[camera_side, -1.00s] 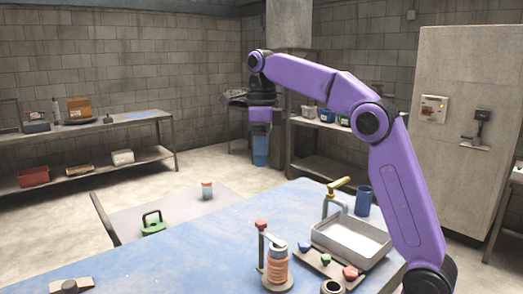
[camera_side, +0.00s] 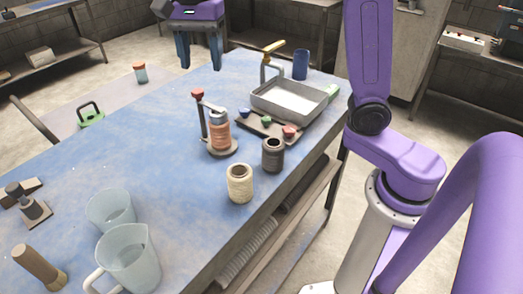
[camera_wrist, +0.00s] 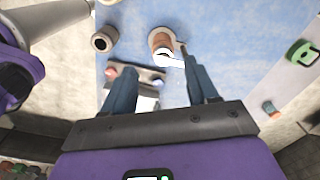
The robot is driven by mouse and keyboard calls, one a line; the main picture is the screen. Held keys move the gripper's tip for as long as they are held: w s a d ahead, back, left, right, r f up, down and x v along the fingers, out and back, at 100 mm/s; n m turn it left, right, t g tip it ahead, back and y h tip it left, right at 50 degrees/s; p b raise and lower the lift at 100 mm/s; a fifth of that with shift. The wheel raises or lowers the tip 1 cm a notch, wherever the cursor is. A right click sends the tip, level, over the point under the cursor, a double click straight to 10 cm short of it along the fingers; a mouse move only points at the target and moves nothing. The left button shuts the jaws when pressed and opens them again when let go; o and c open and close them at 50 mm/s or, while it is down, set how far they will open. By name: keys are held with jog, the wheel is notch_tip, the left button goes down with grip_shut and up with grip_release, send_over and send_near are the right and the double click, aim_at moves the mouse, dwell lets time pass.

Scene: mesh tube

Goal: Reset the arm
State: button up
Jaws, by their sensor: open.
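My gripper (camera_side: 199,55) hangs at the top of the side view, beyond the far edge of the blue table (camera_side: 150,150) in the picture. Its two dark blue fingers point down, apart, with nothing held between them. In the wrist view my gripper (camera_wrist: 160,68) also shows spread fingers over the blue tabletop. An orange ribbed cylinder (camera_side: 219,135) stands on a round base beside a red-knobbed post, in the middle of the table. It also shows in the wrist view (camera_wrist: 160,40), beyond the fingertips. The upper part of my arm is cut off by the frame.
A metal basin (camera_side: 285,105) and a blue cup (camera_side: 301,65) stand at the back right. A cream cylinder (camera_side: 240,184) and a dark cylinder (camera_side: 272,155) stand near the front edge. Clear jugs (camera_side: 128,262) and a brown-handled tool (camera_side: 38,267) are front left. The left middle is clear.

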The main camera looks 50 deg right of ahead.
jog(key=s+d+f+n, duration=0.2)
jog(key=s+f+n, duration=0.2)
jog(key=s+n, duration=0.4)
jog(key=s+d+f+n, duration=0.3)
jog(key=s+f+n, duration=0.2)
jog(key=s+n, duration=0.4)
jog(key=s+d+f+n, duration=0.3)
jog(key=s+f+n, duration=0.2)
jog(key=s+n, duration=0.3)
jog(key=shift+s, duration=0.85)
jog(key=shift+f, duration=0.1)
